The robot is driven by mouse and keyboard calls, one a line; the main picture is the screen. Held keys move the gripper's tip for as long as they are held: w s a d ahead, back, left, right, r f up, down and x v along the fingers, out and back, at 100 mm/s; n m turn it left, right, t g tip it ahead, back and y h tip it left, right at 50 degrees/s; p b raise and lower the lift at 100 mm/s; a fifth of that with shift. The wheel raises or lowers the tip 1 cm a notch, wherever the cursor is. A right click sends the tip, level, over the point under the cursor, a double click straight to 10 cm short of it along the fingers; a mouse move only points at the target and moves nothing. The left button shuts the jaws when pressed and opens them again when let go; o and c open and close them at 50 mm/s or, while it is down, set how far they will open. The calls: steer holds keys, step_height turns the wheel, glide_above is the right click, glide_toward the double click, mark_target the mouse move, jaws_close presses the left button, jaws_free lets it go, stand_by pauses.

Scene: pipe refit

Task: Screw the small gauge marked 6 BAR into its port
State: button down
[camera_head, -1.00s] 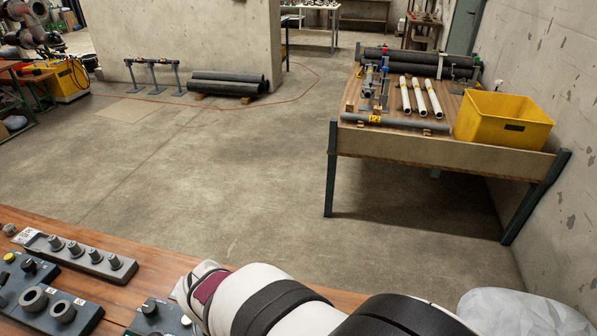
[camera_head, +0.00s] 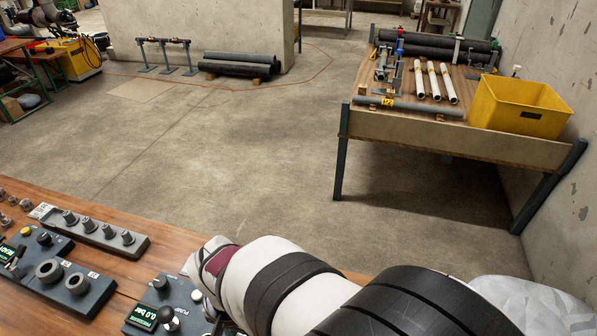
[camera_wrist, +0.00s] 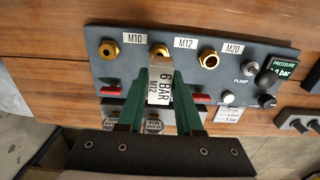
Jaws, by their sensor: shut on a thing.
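In the wrist view my gripper (camera_wrist: 161,76) has its green fingers shut on a small gauge (camera_wrist: 159,90) with a white label reading 6 BAR M12. The gauge's far end is at or just in front of the middle brass port (camera_wrist: 160,49). The label M12 (camera_wrist: 186,42) stands right of that port. The gauge and fingers partly cover the port, so I cannot tell whether the thread touches or is in it. The dark panel (camera_wrist: 91,64) also has a left port (camera_wrist: 108,49) beside M10 and a right port (camera_wrist: 208,59) beside M20. In the head view my gripper is hidden.
A PUMP knob and PRESSURE display (camera_wrist: 284,66) sit at the panel's right. Red parts (camera_wrist: 110,91) flank the fingers. Round grey pieces with labels (camera_wrist: 153,126) lie below. In the head view a grey rack (camera_head: 98,234) stands on the wooden bench (camera_head: 120,272).

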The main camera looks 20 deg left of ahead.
steer(key=shift+f, duration=1.65)
stand_by(1.6)
steer(key=m, duration=0.6)
steer(key=m, duration=0.6)
steer(key=m, duration=0.6)
steer(key=m, duration=0.6)
steer(key=shift+c, duration=1.6)
jaws_free()
